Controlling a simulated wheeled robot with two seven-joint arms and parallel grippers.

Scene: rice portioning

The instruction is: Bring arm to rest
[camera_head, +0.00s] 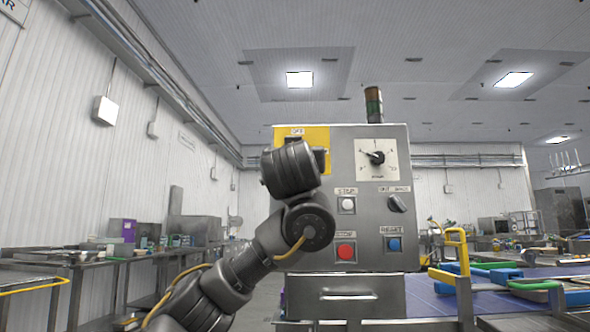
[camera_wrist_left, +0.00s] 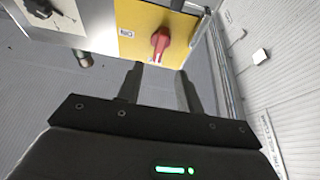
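My left arm (camera_head: 305,222) rises from the lower left in the head view, in front of a grey control box (camera_head: 366,256). Its wrist overlaps the box's yellow plate (camera_head: 318,135); the fingers are hidden there. In the left wrist view my left gripper (camera_wrist_left: 159,70) is open, with its two fingers apart and nothing between them. Beyond the fingertips is a red rotary switch (camera_wrist_left: 161,40) on the yellow plate (camera_wrist_left: 135,25). The fingers appear clear of the switch, though the exact distance cannot be told. My right gripper is not in view.
The box has a dial (camera_head: 377,158), a white button (camera_head: 347,205), a red button (camera_head: 346,251), a blue button (camera_head: 394,244) and a black knob (camera_head: 398,203). A signal light (camera_head: 374,105) stands on top. Metal tables (camera_head: 75,262) are at left; blue and green trays (camera_head: 535,284) are at right.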

